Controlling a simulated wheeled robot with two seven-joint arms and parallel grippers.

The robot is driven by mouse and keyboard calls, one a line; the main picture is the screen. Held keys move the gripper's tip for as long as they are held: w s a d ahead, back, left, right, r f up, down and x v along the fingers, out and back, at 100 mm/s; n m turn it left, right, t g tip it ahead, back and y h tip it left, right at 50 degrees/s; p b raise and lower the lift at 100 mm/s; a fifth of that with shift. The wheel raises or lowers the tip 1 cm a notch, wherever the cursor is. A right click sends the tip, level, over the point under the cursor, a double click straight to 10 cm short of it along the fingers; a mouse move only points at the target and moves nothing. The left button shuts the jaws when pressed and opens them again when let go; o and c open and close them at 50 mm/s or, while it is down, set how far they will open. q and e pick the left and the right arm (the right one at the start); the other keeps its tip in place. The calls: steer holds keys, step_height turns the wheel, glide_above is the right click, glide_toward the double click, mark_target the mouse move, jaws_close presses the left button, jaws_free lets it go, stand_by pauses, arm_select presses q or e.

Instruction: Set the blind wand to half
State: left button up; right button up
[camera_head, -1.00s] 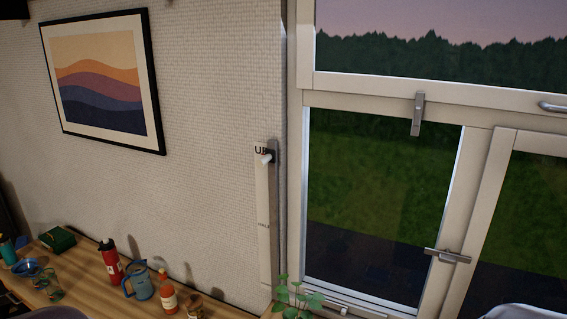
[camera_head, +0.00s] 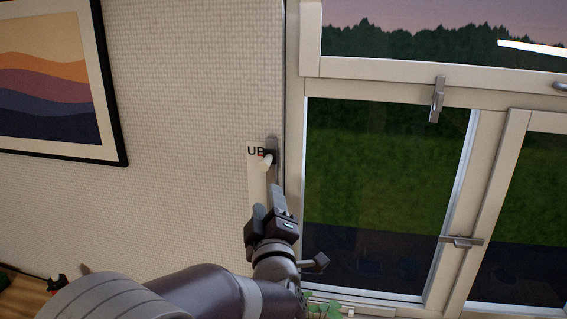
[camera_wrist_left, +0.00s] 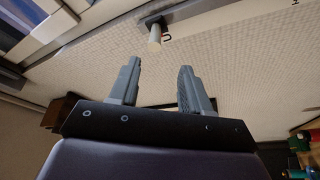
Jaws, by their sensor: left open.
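The blind wand's white knob (camera_head: 263,163) sticks out from a dark slider on a narrow vertical strip (camera_head: 258,187) on the wall, next to the window frame. It is at the top, beside the "UP" mark. In the left wrist view the white knob (camera_wrist_left: 155,38) is beyond the fingertips. My left gripper (camera_head: 266,200) is open and empty, just below the knob and apart from it. In the left wrist view the two fingers (camera_wrist_left: 160,68) are spread with a gap between them. My arm hides the lower strip and its half mark. My right gripper is not in view.
A window frame (camera_head: 293,200) with handles (camera_head: 437,100) stands just right of the strip. A framed picture (camera_head: 55,85) hangs on the left wall. A wooden counter (camera_head: 22,297) is at lower left, and a green plant (camera_head: 322,308) is at the bottom.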

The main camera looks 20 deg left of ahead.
mark_target(264, 164)
arm_select(q)
steer(key=p+x, duration=0.2)
steer(key=x, duration=0.1)
steer(key=p+x, duration=0.2)
steer(key=x, duration=0.2)
steer(key=r+p+x, duration=0.1)
steer(key=p+x, duration=0.1)
steer(key=x, duration=0.2)
steer(key=shift+w+a+p, duration=0.1)
steer(key=shift+w+p, duration=0.4)
steer(key=shift+p, duration=0.05)
steer(key=shift+a, duration=0.15)
